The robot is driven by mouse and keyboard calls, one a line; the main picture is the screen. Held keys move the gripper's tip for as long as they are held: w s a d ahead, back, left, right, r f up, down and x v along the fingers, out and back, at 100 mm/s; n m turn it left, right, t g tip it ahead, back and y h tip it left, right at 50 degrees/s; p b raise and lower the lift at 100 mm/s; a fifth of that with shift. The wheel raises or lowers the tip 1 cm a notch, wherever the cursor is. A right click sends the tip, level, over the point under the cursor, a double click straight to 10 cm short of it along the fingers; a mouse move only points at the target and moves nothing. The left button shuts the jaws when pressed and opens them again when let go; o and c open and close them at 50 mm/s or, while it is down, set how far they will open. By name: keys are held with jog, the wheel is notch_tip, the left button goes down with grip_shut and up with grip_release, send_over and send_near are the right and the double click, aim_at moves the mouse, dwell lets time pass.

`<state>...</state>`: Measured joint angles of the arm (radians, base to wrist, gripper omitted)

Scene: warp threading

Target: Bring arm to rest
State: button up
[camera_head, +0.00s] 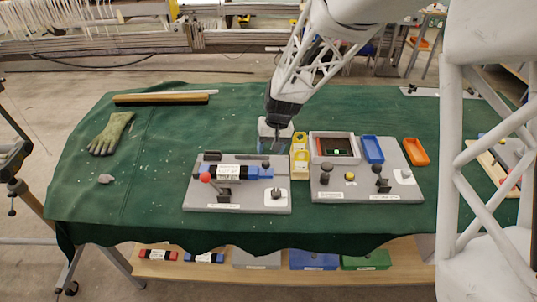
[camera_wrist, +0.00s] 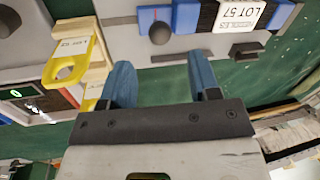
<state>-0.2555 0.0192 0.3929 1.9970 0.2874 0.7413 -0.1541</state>
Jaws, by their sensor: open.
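My gripper (camera_head: 275,140) hangs at the middle of the green-covered table, above the far edge of the left grey board (camera_head: 240,203). In the wrist view my gripper (camera_wrist: 163,75) shows two blue fingers standing apart, with nothing between them. The board and a blue-and-black block labelled LOT 57 (camera_wrist: 240,15) lie beyond the fingers. Yellow holders (camera_wrist: 68,62) are to the left of the fingers there. My arm reaches down from the top of the head view.
A right grey board (camera_head: 345,189) carries a box with a small display (camera_head: 337,150). Blue (camera_head: 373,150) and orange (camera_head: 415,152) trays stand beside that box. A glove (camera_head: 110,133) and a long brush (camera_head: 160,99) lie at left. The cloth between glove and left board is mostly clear.

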jog(key=shift+d+r, duration=0.1)
jog(key=shift+r, duration=0.35)
jog(key=s+d+r+m+t, duration=0.1)
jog(key=s+d+r+t, duration=0.1)
jog(key=s+d+r, duration=1)
jog(key=s+d+r+h, duration=0.1)
jog(key=s+d+r, duration=0.2)
jog(key=s, duration=0.7)
jog(key=s+d+r+m+t+h, duration=0.1)
jog(key=s+d+r, duration=0.2)
jog(key=s, duration=0.6)
jog(key=shift+s+d+r, duration=0.15)
jog(key=shift+s+d, duration=0.25)
jog(key=shift+d, duration=0.45)
dwell(1.6)
